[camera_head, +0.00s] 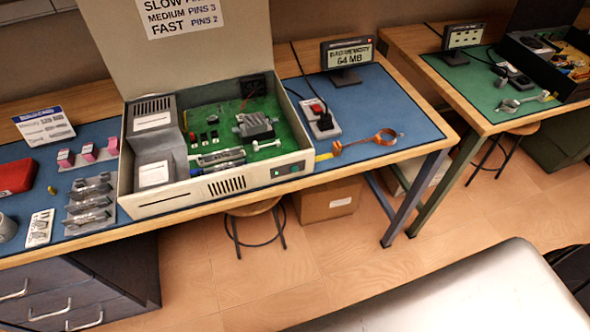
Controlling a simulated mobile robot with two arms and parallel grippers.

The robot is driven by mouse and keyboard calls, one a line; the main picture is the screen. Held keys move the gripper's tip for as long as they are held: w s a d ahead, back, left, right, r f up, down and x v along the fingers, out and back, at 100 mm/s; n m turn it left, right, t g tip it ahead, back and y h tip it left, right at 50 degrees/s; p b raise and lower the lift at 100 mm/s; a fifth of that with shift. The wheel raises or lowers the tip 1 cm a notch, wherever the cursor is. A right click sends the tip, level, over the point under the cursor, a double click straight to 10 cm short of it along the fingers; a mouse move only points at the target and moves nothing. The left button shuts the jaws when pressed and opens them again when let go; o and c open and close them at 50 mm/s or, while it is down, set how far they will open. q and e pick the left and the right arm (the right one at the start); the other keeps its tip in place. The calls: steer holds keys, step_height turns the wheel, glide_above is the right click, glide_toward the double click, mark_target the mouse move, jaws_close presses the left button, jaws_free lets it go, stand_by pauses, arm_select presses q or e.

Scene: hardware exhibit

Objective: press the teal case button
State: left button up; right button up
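An open beige computer case (228,187) stands on the blue mat of the near workbench. Its front face is toward me. A small dark teal panel (283,171) is at the right end of that front face, with a small lighter spot on it that looks like the button (294,168). The spot is too small to tell if it is pressed in. Nothing covers the panel. Neither of my grippers is in view.
A power strip with a red switch (317,108) and an orange wrist strap (378,138) lie right of the case. A small display (347,53) stands behind. A stool (254,209) and cardboard box (327,199) are under the bench. Floor (300,282) in front is clear.

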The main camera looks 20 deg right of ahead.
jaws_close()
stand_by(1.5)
